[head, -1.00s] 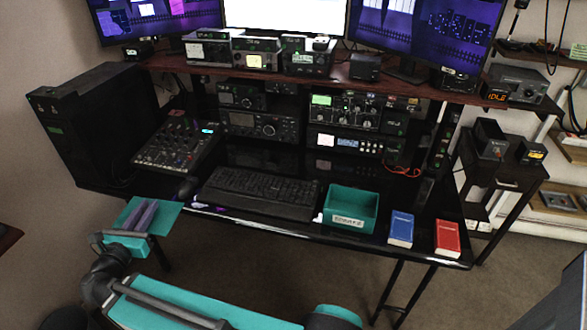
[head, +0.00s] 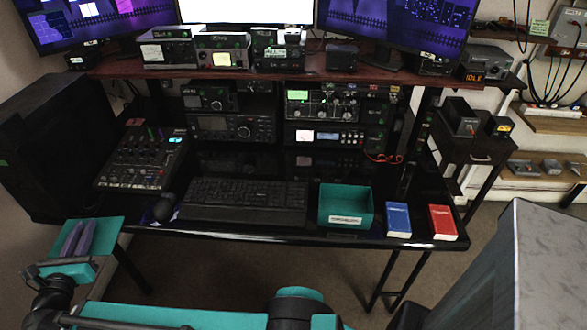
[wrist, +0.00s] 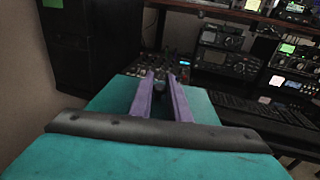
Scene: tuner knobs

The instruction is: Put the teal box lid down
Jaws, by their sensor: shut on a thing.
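The teal box lid (head: 103,236) is a flat teal panel at the lower left of the head view, in front of the desk's left front edge. My gripper (head: 78,238) is shut on it with two purple-grey fingers. In the wrist view the lid (wrist: 112,97) spreads out on both sides of my gripper (wrist: 160,82). The teal box (head: 345,203) stands open on the desk, right of the keyboard, with a white label on its front. Its inside looks empty.
The black desk (head: 250,232) holds a keyboard (head: 245,195), a mouse (head: 165,208), a mixer (head: 145,160), a blue book (head: 397,218) and a red book (head: 442,222). Radios line the back under a shelf. A black tower (head: 50,140) stands at left. A grey surface (head: 555,260) is at lower right.

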